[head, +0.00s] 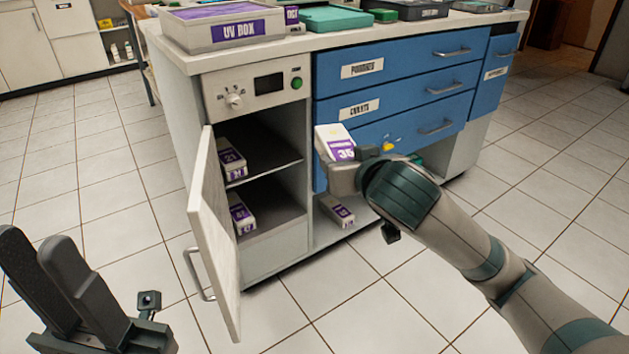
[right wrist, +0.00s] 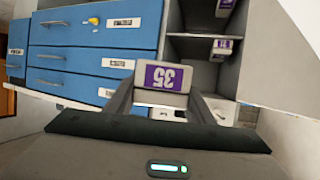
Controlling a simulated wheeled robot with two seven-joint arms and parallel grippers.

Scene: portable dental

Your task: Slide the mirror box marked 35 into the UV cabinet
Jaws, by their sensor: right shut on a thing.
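The mirror box marked 35 (head: 332,138), white with a purple label, is in front of the blue drawers, just right of the UV cabinet's opening. My right gripper (head: 347,172) is shut on it and holds it in the air. In the right wrist view the box (right wrist: 163,77) shows its 35 label upside down between the fingers (right wrist: 160,98). The UV cabinet (head: 212,97) has its door (head: 212,235) swung open and two shelf levels inside. A white and purple box (head: 232,160) stands on the upper shelf and another (head: 241,213) below. My left gripper (head: 55,285) is empty at the lower left.
The open door juts forward at the left of the opening. Another white and purple box (head: 337,210) lies in the low bay under the blue drawers (head: 410,85). The counter carries a UV BOX container (head: 222,32) and trays. The upper shelf's right part (head: 277,157) looks free.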

